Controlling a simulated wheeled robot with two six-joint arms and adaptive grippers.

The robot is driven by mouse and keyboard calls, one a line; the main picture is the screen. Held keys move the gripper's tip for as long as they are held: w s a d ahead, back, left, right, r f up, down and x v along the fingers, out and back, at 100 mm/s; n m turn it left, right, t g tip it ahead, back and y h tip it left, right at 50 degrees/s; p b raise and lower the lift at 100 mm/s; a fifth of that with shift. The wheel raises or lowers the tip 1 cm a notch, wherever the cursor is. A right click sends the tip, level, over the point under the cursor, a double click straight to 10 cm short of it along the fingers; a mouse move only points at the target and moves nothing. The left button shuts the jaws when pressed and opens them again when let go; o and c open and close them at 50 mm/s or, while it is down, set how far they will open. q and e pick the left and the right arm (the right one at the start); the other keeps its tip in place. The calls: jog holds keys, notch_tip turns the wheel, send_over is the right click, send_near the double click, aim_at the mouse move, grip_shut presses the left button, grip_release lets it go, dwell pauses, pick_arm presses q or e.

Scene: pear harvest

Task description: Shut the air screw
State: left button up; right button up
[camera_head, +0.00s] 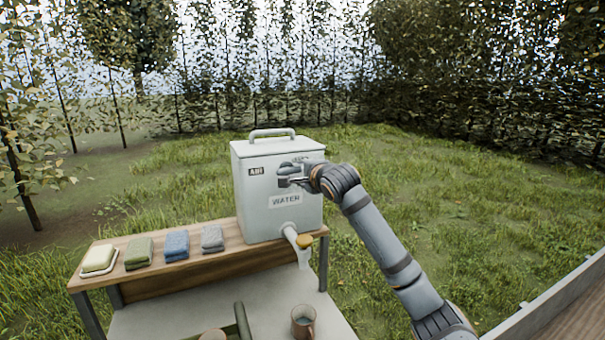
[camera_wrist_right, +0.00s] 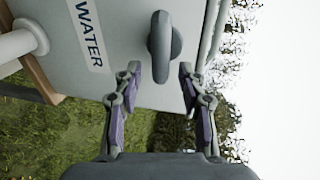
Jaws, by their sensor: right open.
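The water container (camera_head: 262,207) is a pale box with a top handle, an AIR label and a WATER label, standing on the right end of a wooden shelf. The air screw (camera_wrist_right: 165,47) is a grey knob on its front face, seen in the right wrist view. In the head view my gripper largely covers that spot. My right gripper (camera_head: 290,178) is at the container's front, beside the AIR label. In the wrist view its two fingers (camera_wrist_right: 159,82) are apart and empty, with the knob just beyond the tips and roughly between them. My left gripper is not in view.
A white spout with a yellow-brown tap (camera_head: 304,241) juts from the container's lower front. Folded cloths (camera_head: 175,246) and a soap on a dish (camera_head: 98,260) lie on the wooden shelf (camera_head: 232,258). A brown mug (camera_head: 303,322) stands below on a grey surface. Grass surrounds.

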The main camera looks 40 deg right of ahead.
jog(key=v, duration=0.6)
jog(key=shift+s+a, duration=0.2)
jog(key=shift+s, duration=0.15)
jog(key=shift+r, duration=0.1)
